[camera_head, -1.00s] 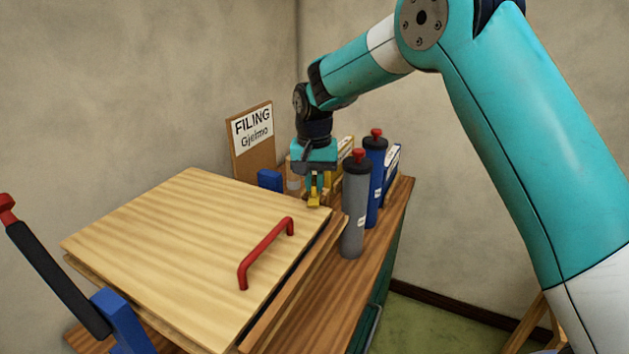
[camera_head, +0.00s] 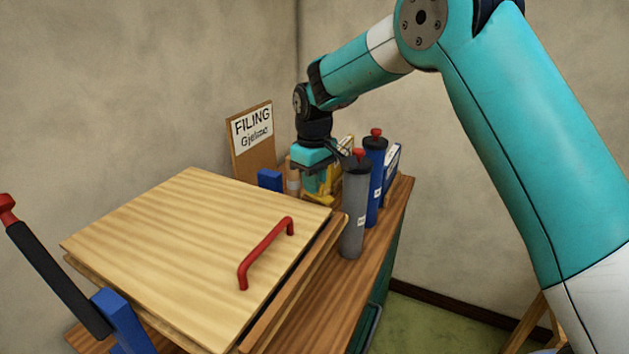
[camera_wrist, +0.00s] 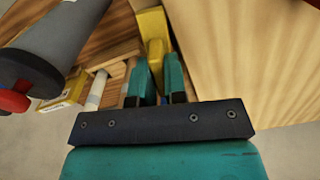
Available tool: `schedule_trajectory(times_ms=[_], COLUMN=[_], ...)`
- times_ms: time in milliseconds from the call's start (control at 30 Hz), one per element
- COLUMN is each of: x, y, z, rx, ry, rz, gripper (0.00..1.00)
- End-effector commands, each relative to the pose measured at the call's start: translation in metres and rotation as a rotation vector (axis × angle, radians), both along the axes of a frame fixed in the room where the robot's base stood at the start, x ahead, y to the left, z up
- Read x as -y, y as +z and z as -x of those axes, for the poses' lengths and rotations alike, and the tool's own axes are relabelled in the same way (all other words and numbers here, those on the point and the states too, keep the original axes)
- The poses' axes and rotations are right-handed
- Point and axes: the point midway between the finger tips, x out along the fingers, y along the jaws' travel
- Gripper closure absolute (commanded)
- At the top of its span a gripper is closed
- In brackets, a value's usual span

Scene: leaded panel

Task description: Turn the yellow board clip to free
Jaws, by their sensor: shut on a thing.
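The yellow board clip (camera_head: 323,198) sits at the far right corner of the light wooden board (camera_head: 200,240). In the wrist view the clip (camera_wrist: 153,42) runs up from between my fingers, beside the board's edge (camera_wrist: 215,60). My gripper (camera_head: 318,188) points down over the clip; in the wrist view both teal fingers of the gripper (camera_wrist: 157,82) are shut on it. The lower part of the clip between the fingers is partly hidden by them. The board carries a red handle (camera_head: 265,252) on top.
A grey cylinder with a red knob (camera_head: 354,215) stands close to the right of my gripper, and a blue one (camera_head: 375,180) behind it. A blue block (camera_head: 270,180) and a FILING sign (camera_head: 252,140) are at the back. A black lever (camera_head: 58,280) rises at the left.

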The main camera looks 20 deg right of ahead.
Motion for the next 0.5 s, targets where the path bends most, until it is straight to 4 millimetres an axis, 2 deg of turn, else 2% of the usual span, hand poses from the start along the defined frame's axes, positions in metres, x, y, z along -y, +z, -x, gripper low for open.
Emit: schedule_trajectory(times_ms=[200,500], x=[-0.0001,-0.0001], y=[0.0019,0.0020], z=[-0.0013,-0.0013], rx=[0.006,0.007], ry=[0.133,0.227], rz=[0.000,-0.001], gripper=[1.00,1.00])
